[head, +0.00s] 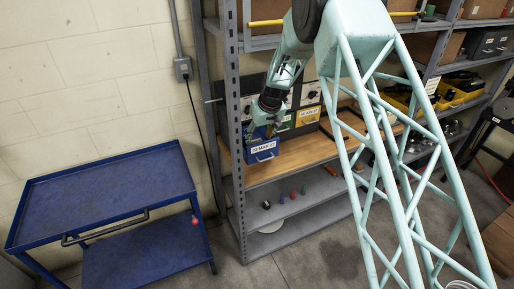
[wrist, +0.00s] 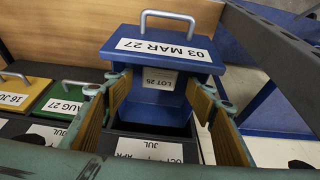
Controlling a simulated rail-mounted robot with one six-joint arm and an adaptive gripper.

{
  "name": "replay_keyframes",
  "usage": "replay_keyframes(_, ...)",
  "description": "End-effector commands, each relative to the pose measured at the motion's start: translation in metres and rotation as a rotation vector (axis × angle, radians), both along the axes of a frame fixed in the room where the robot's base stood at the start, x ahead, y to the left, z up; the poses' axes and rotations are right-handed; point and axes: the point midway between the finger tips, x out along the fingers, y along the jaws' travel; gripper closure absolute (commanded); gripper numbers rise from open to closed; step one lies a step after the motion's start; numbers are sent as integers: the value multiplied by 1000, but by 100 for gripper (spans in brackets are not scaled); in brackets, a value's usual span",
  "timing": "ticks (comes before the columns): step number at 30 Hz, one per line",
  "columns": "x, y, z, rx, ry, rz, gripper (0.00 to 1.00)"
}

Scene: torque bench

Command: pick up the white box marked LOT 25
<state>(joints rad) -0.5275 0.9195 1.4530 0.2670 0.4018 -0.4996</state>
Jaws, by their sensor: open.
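In the head view my gripper (head: 262,121) is just above and behind the blue box's front. Whether the fingers touch the box cannot be told.
A grey rack post (head: 235,130) rises close by. A blue cart (head: 105,195) stands at left.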

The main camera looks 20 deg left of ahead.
Motion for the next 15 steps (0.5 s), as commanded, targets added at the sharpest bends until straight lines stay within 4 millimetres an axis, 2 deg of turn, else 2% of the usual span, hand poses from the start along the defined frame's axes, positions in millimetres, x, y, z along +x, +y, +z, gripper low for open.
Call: replay_keyframes(15,2,2,-5,-1,1,0,49)
